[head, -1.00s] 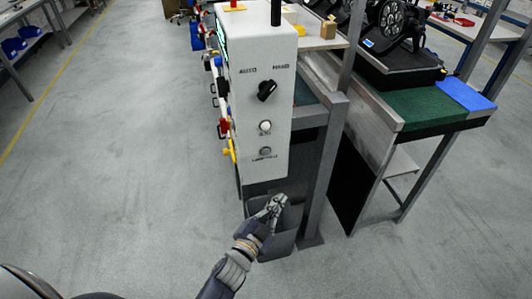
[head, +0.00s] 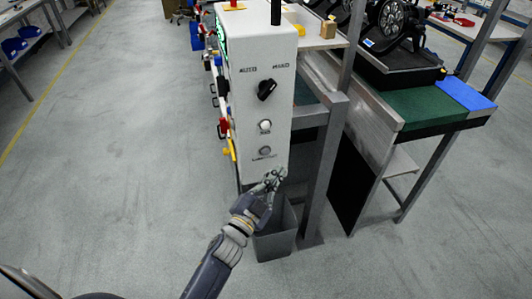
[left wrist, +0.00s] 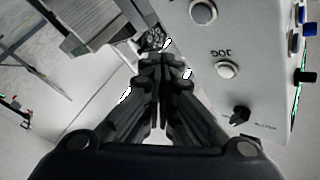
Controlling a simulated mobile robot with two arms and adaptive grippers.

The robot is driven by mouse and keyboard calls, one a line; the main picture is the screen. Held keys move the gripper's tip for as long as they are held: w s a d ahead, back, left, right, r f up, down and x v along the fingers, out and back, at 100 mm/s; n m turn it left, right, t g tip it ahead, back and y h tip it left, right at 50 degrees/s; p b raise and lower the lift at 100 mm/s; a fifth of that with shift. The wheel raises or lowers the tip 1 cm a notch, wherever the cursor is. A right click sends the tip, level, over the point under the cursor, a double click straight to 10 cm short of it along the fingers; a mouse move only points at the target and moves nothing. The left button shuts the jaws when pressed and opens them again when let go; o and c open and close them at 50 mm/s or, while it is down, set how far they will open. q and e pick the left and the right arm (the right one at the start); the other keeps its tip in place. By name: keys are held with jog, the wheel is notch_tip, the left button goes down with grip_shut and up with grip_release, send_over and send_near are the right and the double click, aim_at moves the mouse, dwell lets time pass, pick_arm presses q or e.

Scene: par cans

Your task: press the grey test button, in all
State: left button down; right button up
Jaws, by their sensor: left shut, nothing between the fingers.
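The grey test button (head: 264,151) is the lowest control on the front of a white control box (head: 262,100), above a small label too blurred to read. It also shows near the top edge of the left wrist view (left wrist: 203,12). My left gripper (head: 276,176) is shut and empty, just below the grey button at the box's lower edge. In the left wrist view its closed fingers (left wrist: 160,62) lie to the left of the button, apart from it in the picture. I cannot tell how far the tips are from the panel. My right gripper is not in view.
A white button (head: 265,126) and a black selector knob (head: 267,89) sit above the grey button. A grey bin (head: 275,240) stands below the box. A metal frame post (head: 322,175) rises close on the right. The floor at left is clear.

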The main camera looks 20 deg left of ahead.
pick_arm(q)
jog(key=shift+w+a, duration=0.55)
jog(key=shift+w, duration=0.25)
jog(key=shift+w+a, duration=0.5)
jog(key=shift+w, duration=0.25)
jog(key=shift+w+a, duration=0.55)
jog(key=shift+w, duration=0.25)
jog(key=shift+w+a+b, duration=0.2)
jog(key=shift+w+b, duration=0.1)
jog(key=shift+w+a, duration=0.25)
jog(key=shift+w, duration=0.1)
dwell(0.3)
dwell(0.4)
jog(key=shift+s+d, duration=0.5)
jog(key=shift+s, duration=0.2)
jog(key=s+d, duration=0.1)
jog(key=s, duration=0.1)
jog(key=s+d+p, duration=0.1)
jog(key=s, duration=0.1)
jog(key=shift+d, duration=0.4)
